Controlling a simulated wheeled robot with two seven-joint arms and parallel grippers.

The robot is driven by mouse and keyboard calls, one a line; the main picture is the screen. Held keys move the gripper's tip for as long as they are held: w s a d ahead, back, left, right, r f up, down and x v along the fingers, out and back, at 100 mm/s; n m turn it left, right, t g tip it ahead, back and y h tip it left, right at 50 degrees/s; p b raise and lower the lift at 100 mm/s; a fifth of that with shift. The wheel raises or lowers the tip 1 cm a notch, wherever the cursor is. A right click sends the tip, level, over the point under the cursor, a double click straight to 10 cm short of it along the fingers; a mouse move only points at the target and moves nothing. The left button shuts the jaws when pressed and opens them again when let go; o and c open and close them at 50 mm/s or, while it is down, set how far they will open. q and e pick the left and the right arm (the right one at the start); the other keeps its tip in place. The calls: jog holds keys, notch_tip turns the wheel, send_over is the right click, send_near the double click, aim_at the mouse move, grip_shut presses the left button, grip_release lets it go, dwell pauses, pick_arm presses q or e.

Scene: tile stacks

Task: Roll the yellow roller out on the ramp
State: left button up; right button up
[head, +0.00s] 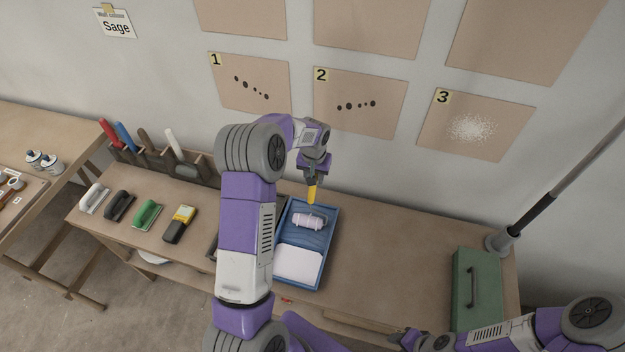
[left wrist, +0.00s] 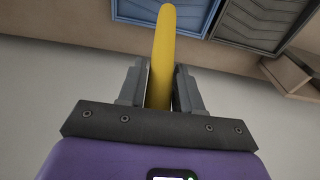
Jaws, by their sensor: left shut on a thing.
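My left gripper (head: 313,180) is shut on the yellow handle of the yellow roller (head: 312,194). In the left wrist view the handle (left wrist: 163,50) runs between the two fingers (left wrist: 160,85) and past their tips. The roller's pale sleeve (head: 308,221) is over the blue ribbed ramp (head: 296,237) of the tray; I cannot tell if it touches. White paint fills the tray's near end (head: 298,262). The ramp also shows at the top of the left wrist view (left wrist: 180,12). My right gripper (head: 412,341) is low at the bottom edge, its jaws unclear.
A dark grey ribbed tray (left wrist: 262,22) lies beside the blue one, mostly hidden by my left arm in the head view. A green case (head: 476,288) stands at the bench's right. A yellow-and-black tool (head: 180,223) lies left. The bench right of the tray (head: 390,258) is clear.

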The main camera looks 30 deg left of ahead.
aim_at(312, 187)
pick_arm(q)
jog(key=shift+w+a, duration=0.25)
jog(key=shift+w, duration=0.6)
jog(key=shift+s+d+f+b, duration=0.1)
jog(key=shift+s+d+b, duration=0.15)
jog(key=shift+s, duration=0.5)
jog(key=shift+s+d+f+b, duration=0.1)
jog(key=shift+s+d+b, duration=0.1)
jog(key=shift+s, duration=0.6)
jog(key=shift+s+d+f+b, duration=0.15)
jog(key=shift+s+d, duration=0.1)
jog(key=shift+s, duration=0.5)
jog(key=w+a+p, duration=0.2)
jog(key=w, duration=0.5)
jog(key=shift+r, duration=0.45)
